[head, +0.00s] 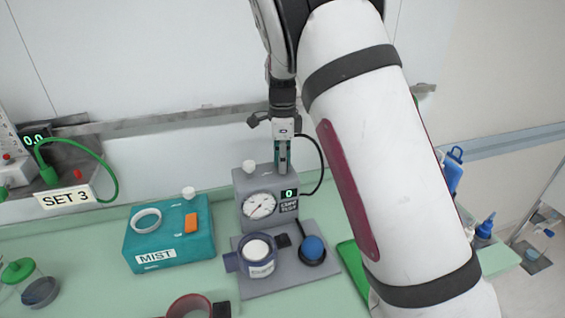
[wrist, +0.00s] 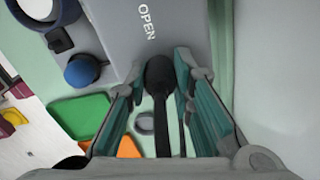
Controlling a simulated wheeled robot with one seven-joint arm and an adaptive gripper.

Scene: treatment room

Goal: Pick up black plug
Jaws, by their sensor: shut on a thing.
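The black plug (wrist: 158,72) is between my gripper's two teal-lined fingers in the wrist view, with its black cable running down the picture. My gripper (head: 283,160) is shut on it, pointing down at the top of the grey gauge box (head: 250,184) in the head view. The plug itself is hard to make out there. A black cable (head: 323,165) loops at the right of my gripper and down to the box. I cannot tell whether the plug still touches the box.
A teal MIST box (head: 180,246) is at left. A green tray (head: 352,268) lies at right. The wall is close behind my gripper.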

